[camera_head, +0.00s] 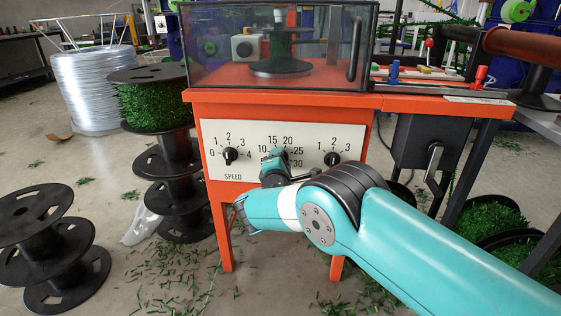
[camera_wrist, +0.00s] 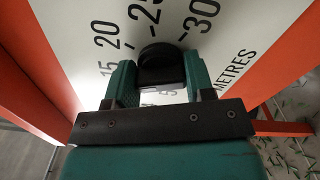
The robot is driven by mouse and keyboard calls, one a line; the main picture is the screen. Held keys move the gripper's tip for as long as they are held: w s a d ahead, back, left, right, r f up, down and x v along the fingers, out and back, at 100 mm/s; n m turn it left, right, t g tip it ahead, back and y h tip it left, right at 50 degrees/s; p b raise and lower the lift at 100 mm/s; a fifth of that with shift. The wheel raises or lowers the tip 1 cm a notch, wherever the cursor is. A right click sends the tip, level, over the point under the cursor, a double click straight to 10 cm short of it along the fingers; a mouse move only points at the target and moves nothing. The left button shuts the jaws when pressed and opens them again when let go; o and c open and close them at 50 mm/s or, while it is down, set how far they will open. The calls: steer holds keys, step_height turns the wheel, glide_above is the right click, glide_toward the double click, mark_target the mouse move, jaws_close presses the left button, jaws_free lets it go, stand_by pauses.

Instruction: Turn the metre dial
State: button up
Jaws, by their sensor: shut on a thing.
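The metre dial's black knob (camera_wrist: 161,66) sits on the white panel (camera_head: 212,130) of the orange machine. In the wrist view it is between my gripper's two green fingers, and the numbers 15 to 30 and the word METRES stand around it. My gripper (camera_head: 273,163) is shut on the knob from the front. In the head view my gripper hides the knob, with 10 to 30 showing around it. Which number the knob points at cannot be told.
The speed dial (camera_head: 230,156) is left of my gripper and another dial (camera_head: 332,159) is right of it. A clear guard box (camera_head: 225,50) stands above. Black spools (camera_head: 45,240) stand at left, and green clippings litter the floor.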

steer(key=shift+a, duration=0.1)
stand_by(0.3)
steer(key=o, duration=0.9)
steer(key=shift+s, duration=0.15)
steer(key=s+p, duration=0.1)
steer(key=s, duration=0.4)
steer(key=s+p, duration=0.1)
steer(key=s, duration=0.5)
steer(key=s+p, duration=0.2)
steer(key=s, duration=0.4)
steer(key=shift+s+a, duration=0.1)
steer(key=shift+a, duration=0.2)
